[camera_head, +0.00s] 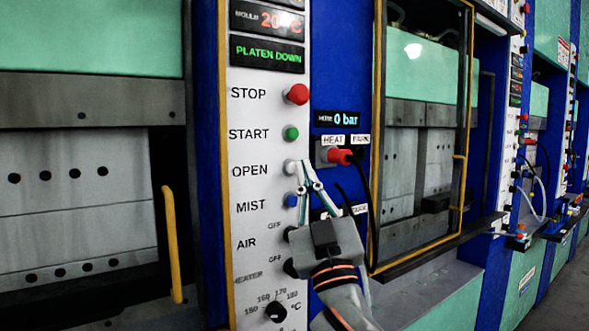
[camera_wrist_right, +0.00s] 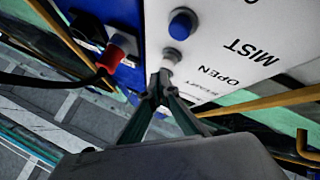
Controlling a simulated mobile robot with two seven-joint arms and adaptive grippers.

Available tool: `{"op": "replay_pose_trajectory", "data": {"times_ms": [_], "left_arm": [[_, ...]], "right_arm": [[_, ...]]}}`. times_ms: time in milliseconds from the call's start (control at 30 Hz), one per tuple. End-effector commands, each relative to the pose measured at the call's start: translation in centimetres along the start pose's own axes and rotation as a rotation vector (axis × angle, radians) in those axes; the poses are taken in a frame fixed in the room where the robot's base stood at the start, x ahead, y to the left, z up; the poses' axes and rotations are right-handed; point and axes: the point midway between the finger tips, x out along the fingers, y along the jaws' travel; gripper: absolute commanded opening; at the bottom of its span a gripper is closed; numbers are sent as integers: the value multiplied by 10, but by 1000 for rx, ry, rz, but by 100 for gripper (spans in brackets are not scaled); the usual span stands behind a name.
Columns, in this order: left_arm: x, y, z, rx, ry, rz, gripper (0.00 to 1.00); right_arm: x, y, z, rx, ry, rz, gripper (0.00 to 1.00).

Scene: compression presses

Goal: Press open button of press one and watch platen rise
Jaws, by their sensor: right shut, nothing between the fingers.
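The control panel (camera_head: 250,200) of the press carries a red STOP button (camera_head: 297,94), a green START button (camera_head: 291,133), a white OPEN button (camera_head: 290,167) and a blue MIST button (camera_head: 290,200). A display (camera_head: 267,53) reads PLATEN DOWN in green. My right gripper (camera_head: 304,164) is shut and empty, its tips beside the OPEN button. In the right wrist view the tips (camera_wrist_right: 160,78) are just below the white OPEN button (camera_wrist_right: 171,57); whether they touch it I cannot tell. The platen (camera_head: 80,100) is at the left. My left gripper is not in view.
A red plug (camera_head: 338,156) with a black cable sits right of the panel, close to my right gripper. A yellow handle (camera_head: 172,245) stands left of the panel. A yellow-framed guard door (camera_head: 378,130) is at the right. More presses recede rightward.

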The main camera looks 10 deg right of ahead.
Motion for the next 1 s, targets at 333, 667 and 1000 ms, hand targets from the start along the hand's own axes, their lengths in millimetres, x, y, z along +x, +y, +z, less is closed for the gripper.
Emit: {"op": "replay_pose_trajectory", "data": {"times_ms": [333, 667, 1000], "left_arm": [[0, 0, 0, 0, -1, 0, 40], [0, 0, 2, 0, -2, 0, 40], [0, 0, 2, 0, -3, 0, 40]], "right_arm": [[0, 0, 0, 0, 0, 0, 0], [6, -4, 4, 1, 0, 0, 0], [6, -4, 4, 0, 0, 0, 0]]}}
